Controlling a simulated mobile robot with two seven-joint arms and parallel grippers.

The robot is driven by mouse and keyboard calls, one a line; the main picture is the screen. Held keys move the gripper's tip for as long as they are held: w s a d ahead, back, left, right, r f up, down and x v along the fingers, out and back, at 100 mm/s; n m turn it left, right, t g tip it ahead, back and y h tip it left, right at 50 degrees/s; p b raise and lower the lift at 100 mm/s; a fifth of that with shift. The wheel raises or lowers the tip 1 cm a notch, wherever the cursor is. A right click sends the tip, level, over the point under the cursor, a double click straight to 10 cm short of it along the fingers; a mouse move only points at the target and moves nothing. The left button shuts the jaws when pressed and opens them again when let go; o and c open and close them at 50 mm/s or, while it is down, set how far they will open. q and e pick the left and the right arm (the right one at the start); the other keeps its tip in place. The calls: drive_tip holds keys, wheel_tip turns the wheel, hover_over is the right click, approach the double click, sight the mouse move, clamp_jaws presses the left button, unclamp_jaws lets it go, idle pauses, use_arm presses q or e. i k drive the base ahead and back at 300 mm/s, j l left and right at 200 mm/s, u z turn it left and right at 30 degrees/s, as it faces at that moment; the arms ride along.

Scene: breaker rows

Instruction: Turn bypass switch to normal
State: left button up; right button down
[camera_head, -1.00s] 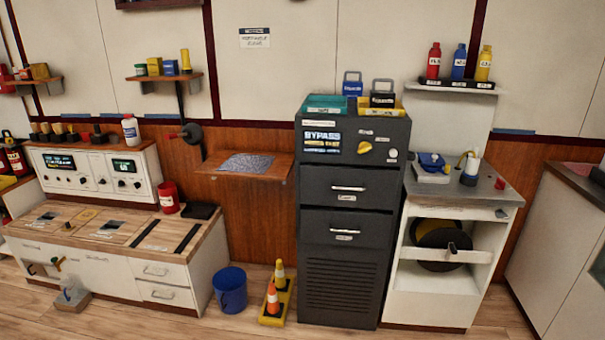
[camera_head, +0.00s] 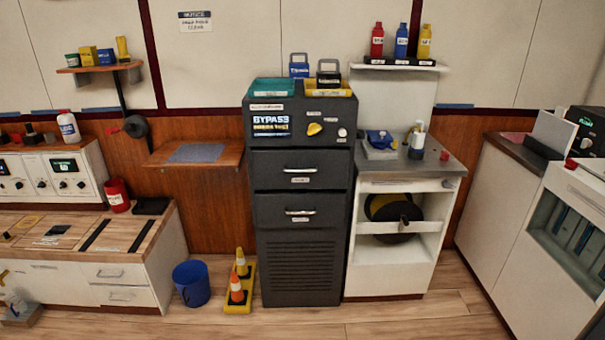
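A dark grey bypass cabinet (camera_head: 300,230) stands against the wall near the middle of the head view. Its upper panel carries a lit display (camera_head: 271,124) reading "BYPASS", with a smaller yellow line under it. A yellow rotary switch (camera_head: 315,129) sits to the right of the display, its knob tilted. The small labels around the switch are too small to read. A pale round knob or button (camera_head: 342,133) is at the panel's right. Two drawers with silver handles are below.
A blue bucket (camera_head: 191,284) and orange cones on a yellow base (camera_head: 239,288) stand on the floor left of the cabinet. A white open-shelf unit (camera_head: 392,268) adjoins its right side. Counters flank both sides. The wood floor in front (camera_head: 330,324) is clear.

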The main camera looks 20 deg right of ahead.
sight(313, 129)
drive_tip(key=i+l+z, duration=0.1)
drive_tip(key=i+l, duration=0.25)
drive_tip(key=l, duration=0.2)
drive_tip(key=i+l, duration=0.4)
drive_tip(key=l, duration=0.15)
drive_tip(key=i+l+z, duration=0.15)
drive_tip(key=i+l, duration=0.25)
drive_tip(key=l, duration=0.15)
